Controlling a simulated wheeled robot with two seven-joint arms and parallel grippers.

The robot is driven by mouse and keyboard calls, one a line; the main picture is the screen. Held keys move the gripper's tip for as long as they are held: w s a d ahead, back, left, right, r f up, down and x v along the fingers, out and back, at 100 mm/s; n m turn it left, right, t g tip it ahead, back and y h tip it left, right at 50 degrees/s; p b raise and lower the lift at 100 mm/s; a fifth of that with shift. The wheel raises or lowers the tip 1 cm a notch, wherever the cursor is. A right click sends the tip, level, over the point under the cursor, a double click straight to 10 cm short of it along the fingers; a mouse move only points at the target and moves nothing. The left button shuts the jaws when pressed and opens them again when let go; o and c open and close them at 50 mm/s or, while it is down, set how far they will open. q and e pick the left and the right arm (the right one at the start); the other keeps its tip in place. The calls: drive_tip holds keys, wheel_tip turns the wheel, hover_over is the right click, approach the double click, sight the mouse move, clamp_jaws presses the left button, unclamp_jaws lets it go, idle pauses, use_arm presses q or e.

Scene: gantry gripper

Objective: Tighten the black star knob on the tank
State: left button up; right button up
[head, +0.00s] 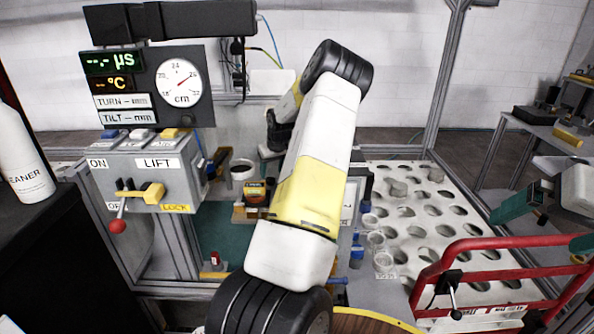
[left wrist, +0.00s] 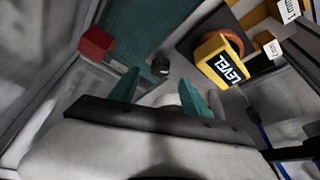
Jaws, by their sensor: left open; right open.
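In the left wrist view my left gripper (left wrist: 158,88) is open, its two teal fingers apart with nothing held. A small dark knob-like piece (left wrist: 160,66) lies just beyond and between the fingertips. It may be the black star knob, but its star shape is too small to make out. In the head view my left arm covers the middle, and its fingers are hidden. My right gripper (head: 548,222) is open and empty at the right, near the red rail. I cannot clearly make out the tank in the head view.
A yellow LEVEL block (left wrist: 222,60) and a red block (left wrist: 96,42) flank the fingers. A control box (head: 150,175) with a red-ended lever stands left, below a gauge (head: 181,83). A holed rack (head: 420,215) and red rail (head: 500,243) lie right. A cleaner bottle (head: 22,150) stands far left.

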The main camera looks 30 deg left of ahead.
sight(271, 179)
use_arm(q)
drive_tip(key=shift+x, duration=2.25)
clamp_jaws()
